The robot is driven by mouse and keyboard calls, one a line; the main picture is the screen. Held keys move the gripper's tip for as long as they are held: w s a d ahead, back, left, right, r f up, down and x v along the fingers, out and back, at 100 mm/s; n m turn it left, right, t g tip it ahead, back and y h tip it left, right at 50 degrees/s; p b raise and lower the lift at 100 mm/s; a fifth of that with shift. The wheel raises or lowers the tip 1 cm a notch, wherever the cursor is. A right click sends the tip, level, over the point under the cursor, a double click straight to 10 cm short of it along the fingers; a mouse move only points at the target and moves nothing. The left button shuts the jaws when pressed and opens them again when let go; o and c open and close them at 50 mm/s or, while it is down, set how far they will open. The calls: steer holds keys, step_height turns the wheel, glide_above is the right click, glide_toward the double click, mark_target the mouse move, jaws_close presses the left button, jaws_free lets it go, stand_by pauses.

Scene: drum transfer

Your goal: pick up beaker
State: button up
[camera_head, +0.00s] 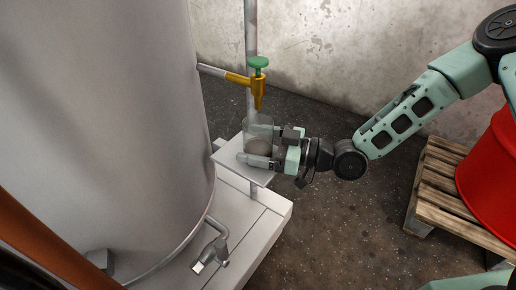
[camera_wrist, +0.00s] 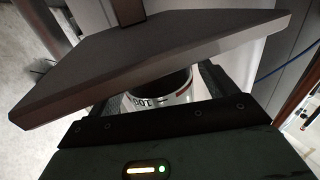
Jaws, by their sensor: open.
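The clear beaker (camera_head: 257,127) stands upright on a small metal shelf (camera_head: 231,158) below the yellow tap (camera_head: 257,90). Something beige shows low in it; I cannot tell what. My gripper (camera_head: 264,147) comes in from the right with its jaws open, one finger on the near side of the beaker and one on the far side. In the wrist view, the beaker's marked wall (camera_wrist: 165,93) shows between the two fingers of my gripper (camera_wrist: 163,86). The shelf slab (camera_wrist: 150,62) hides the rest of it. I cannot tell whether the fingers touch the glass.
A large grey tank (camera_head: 100,110) fills the left, with a lower spout (camera_head: 213,246) near its base. A vertical pipe (camera_head: 251,40) stands behind the tap. A red drum (camera_head: 490,170) sits on a wooden pallet (camera_head: 432,185) at right. Floor between is clear.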

steer(key=shift+w+a, duration=0.2)
steer(key=shift+a, duration=0.5)
steer(key=c, duration=1.1)
steer(key=shift+o, duration=0.2)
steer(key=shift+r, duration=0.15)
